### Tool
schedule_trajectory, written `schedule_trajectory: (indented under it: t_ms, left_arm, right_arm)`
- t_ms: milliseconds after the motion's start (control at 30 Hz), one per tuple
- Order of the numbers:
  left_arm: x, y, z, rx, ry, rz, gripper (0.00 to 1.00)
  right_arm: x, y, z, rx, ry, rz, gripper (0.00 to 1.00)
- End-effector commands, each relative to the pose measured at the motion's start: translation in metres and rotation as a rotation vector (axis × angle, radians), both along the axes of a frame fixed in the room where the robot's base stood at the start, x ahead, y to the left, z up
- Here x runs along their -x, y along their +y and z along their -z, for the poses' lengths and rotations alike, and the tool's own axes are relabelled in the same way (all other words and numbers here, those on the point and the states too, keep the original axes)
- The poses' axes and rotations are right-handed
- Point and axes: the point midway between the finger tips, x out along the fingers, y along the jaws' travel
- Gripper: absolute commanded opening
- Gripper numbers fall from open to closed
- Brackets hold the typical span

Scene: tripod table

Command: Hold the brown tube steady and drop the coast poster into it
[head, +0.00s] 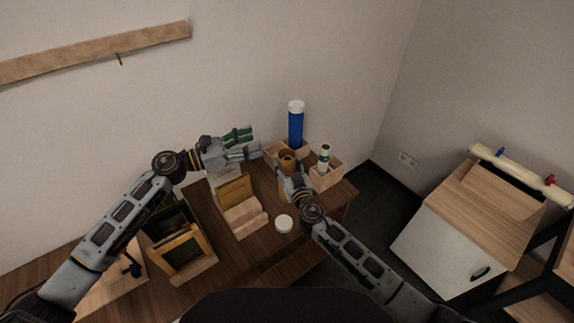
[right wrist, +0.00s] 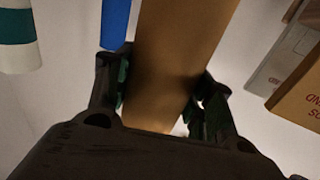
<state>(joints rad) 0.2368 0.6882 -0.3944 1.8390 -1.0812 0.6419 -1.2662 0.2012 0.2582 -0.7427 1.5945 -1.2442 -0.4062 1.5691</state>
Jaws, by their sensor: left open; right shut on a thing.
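The brown tube (head: 287,154) stands at the back right of the table, its open end up. My right gripper (head: 287,168) is shut around it. In the right wrist view the brown tube (right wrist: 185,45) fills the space between both fingers. A rolled white poster with a green band (head: 324,156) stands in a wooden box to the right; its teal band also shows in the right wrist view (right wrist: 15,28). I cannot read whether it is the coast poster. My left gripper (head: 254,145) is open and empty, left of the brown tube and above the table.
A blue tube with a white cap (head: 296,128) stands just behind the brown tube. The wooden box (head: 328,176) holds the poster. A round white lid (head: 283,224) lies on the table (head: 258,250). Wooden racks with frames (head: 182,250) and cards (head: 235,190) stand left.

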Motion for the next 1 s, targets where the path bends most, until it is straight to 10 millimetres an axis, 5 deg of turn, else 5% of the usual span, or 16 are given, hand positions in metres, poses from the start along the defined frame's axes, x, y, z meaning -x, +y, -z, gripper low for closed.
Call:
schedule_trajectory:
  t_ms: [900,933,1000]
  left_arm:
    - [0.0049,0.0095,-0.0005,0.0,-0.001,0.0,0.57]
    - [0.0049,0.0095,-0.0005,0.0,-0.001,0.0,0.57]
    - [0.0049,0.0095,-0.0004,0.0,-0.001,0.0,0.57]
  right_arm:
    - [0.0,0.0001,-0.0002,0.0,0.0,0.0,0.28]
    - [0.0,0.0001,-0.0002,0.0,0.0,0.0,0.55]
    - [0.0,0.0001,-0.0002,0.0,0.0,0.0,0.64]
